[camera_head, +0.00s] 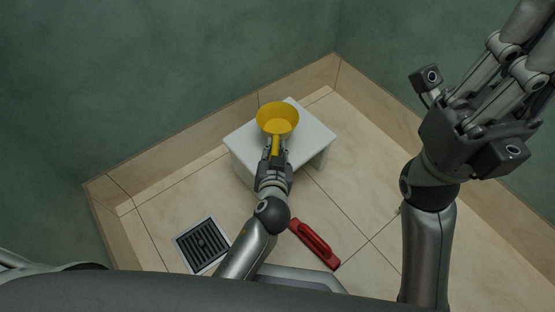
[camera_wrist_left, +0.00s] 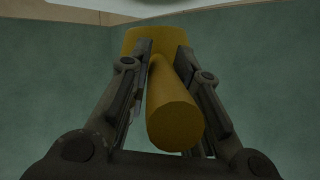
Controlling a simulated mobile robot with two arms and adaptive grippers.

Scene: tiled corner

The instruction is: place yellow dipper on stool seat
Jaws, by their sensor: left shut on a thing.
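The yellow dipper (camera_head: 277,112) has a round bowl and a straight handle. In the head view its bowl appears over the white stool seat (camera_head: 318,134); I cannot tell whether it touches the seat. My left gripper (camera_head: 275,151) is shut on the dipper's handle, over the front part of the seat. In the left wrist view the handle (camera_wrist_left: 172,115) lies between the two fingers of my left gripper (camera_wrist_left: 163,60), its round end towards the camera. My right gripper (camera_head: 512,75) is raised at the upper right, away from the stool, with its fingertips cut off by the frame.
A red handled tool (camera_head: 314,244) lies on the tiled floor in front of the stool. A dark floor drain grate (camera_head: 202,245) is at the lower left. Green walls with tiled skirting meet behind the stool. The floor to the stool's right is clear.

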